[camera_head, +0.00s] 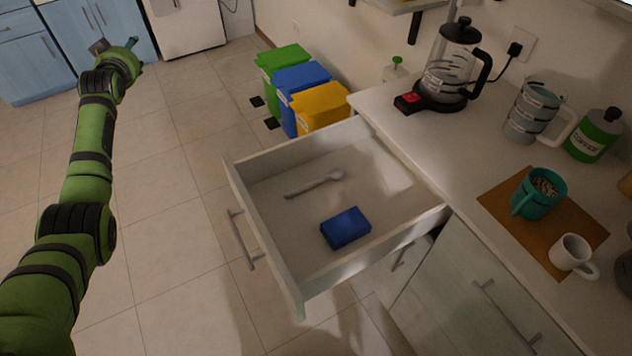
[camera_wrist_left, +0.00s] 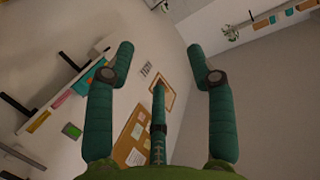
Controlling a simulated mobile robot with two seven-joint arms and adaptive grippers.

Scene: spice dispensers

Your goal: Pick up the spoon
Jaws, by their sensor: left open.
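A light grey spoon (camera_head: 315,184) lies in the open drawer (camera_head: 268,235), its bowl end towards the right. My left gripper (camera_head: 133,43) is at the upper left in the head view, raised over the floor and well away from the drawer. In the left wrist view, my left gripper (camera_wrist_left: 160,62) has its two green fingers spread apart with nothing between them. The spoon does not show in the left wrist view. My right gripper is in neither view.
A blue box (camera_head: 345,227) lies in the drawer near the spoon. The countertop (camera_head: 440,150) at right holds a kettle (camera_head: 452,65), a teal mug (camera_head: 538,193) and a white cup (camera_head: 572,254). Coloured bins (camera_head: 303,85) stand behind the drawer. The floor left of it is clear.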

